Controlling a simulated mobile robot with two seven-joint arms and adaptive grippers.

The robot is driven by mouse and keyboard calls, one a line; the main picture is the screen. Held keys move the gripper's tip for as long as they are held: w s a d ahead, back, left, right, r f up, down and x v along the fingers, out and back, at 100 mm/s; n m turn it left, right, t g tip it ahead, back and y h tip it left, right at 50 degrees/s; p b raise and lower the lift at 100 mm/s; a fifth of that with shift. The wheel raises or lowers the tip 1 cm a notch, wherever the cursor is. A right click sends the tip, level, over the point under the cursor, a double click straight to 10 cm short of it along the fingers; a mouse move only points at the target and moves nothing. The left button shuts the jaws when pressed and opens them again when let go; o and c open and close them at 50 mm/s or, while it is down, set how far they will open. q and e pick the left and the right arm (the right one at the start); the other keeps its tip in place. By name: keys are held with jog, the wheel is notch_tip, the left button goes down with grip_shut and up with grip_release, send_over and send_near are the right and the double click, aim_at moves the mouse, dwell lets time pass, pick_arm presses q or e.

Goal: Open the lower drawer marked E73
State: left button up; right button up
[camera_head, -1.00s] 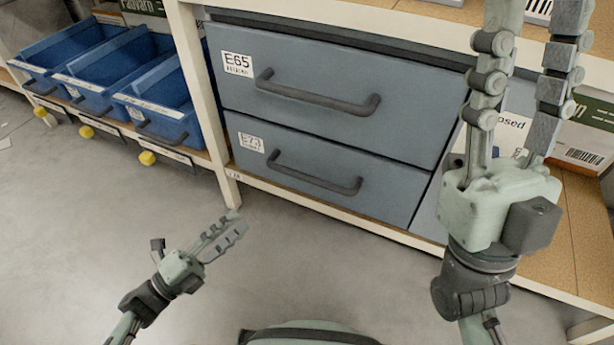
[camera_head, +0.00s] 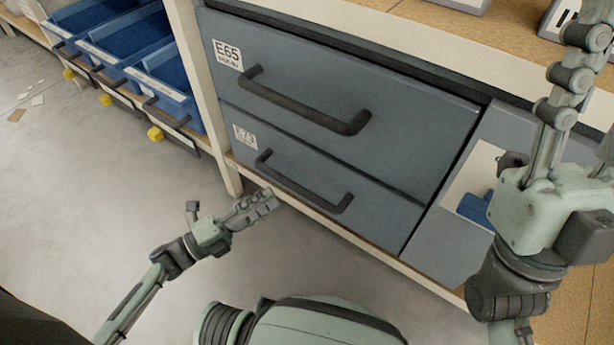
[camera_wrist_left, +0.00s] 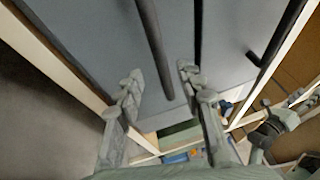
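The lower drawer marked E73 (camera_head: 376,208) is a blue-grey front, closed flush under the drawer marked E65 (camera_head: 420,120). Its dark bar handle (camera_head: 300,188) runs along the front. My left gripper (camera_head: 268,198) is low in front of the E73 drawer, near the handle's left end. In the left wrist view its fingers (camera_wrist_left: 158,90) are open and empty. A dark bar handle (camera_wrist_left: 153,45) lies ahead between them, with no clear contact. My right gripper (camera_head: 592,75) is raised at the right edge, its fingers apart and partly cut off.
A worktop (camera_head: 500,35) lies above.

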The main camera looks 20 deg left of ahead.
aim_at(293, 183)
pick_arm(q)
jog(key=x, duration=0.7)
jog(key=shift+w+d+r, duration=0.1)
jog(key=shift+w+d, duration=0.05)
jog(key=shift+w, duration=0.05)
jog(key=shift+c, duration=0.6)
grip_shut()
